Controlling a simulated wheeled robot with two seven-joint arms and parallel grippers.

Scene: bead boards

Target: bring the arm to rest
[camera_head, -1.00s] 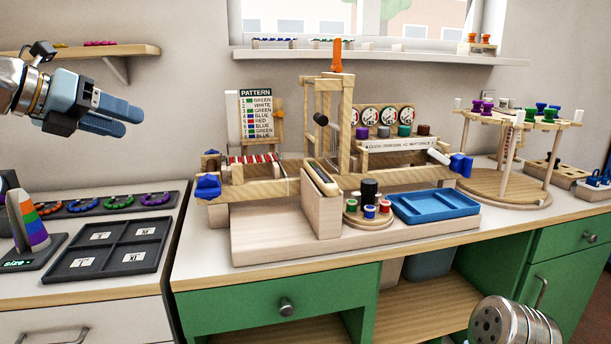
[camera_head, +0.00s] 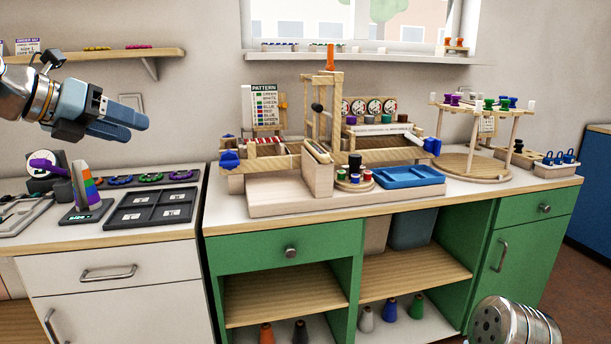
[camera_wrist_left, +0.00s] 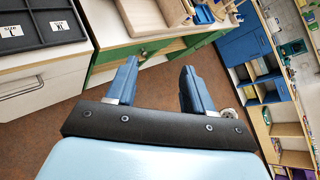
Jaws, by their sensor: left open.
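My left gripper (camera_head: 128,124) is raised in the air at the upper left of the head view, above the left counter. It is open and empty. In the left wrist view its two blue fingers (camera_wrist_left: 158,88) stand apart with nothing between them but the floor and cabinet fronts behind. A metal part of my right arm (camera_head: 515,325) shows at the bottom right of the head view. The right gripper itself is out of view.
The wooden bead machine (camera_head: 325,150) stands on the green cabinet's top, with a blue tray (camera_head: 408,177) at its front. A black sorting tray (camera_head: 152,208) and a striped cone (camera_head: 86,188) sit on the left counter. A wall shelf (camera_head: 90,56) is behind my left gripper.

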